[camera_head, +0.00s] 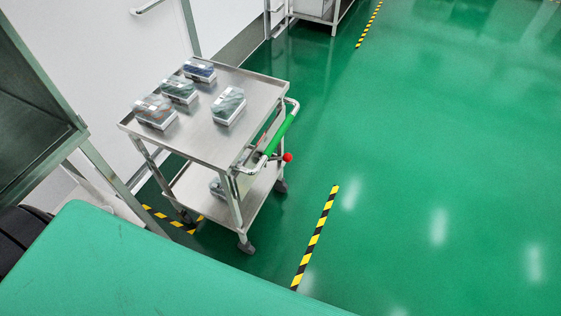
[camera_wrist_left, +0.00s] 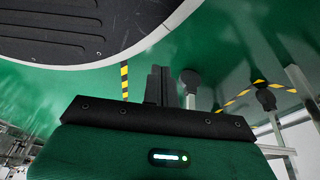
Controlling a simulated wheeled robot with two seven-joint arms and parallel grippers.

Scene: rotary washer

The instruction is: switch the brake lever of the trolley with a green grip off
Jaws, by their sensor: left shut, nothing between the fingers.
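The steel trolley (camera_head: 258,86) stands left of centre in the head view. Its push handle has a green grip (camera_head: 281,134). A red knob (camera_head: 287,157), apparently the end of the brake lever, sticks out just below the grip. My left gripper (camera_wrist_left: 159,86) shows in the left wrist view, with its dark fingers together and nothing between them. It is apart from the lever and not visible in the head view. Part of the trolley's legs and casters (camera_wrist_left: 268,98) show in the left wrist view, where the lever cannot be made out. My right gripper is not in view.
Several packaged boxes (camera_head: 228,105) lie on the trolley's top shelf, and one more is partly visible on the lower shelf. A steel frame (camera_head: 45,100) stands at the left. Yellow-black tape (camera_head: 316,235) marks the green floor, which is clear to the right.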

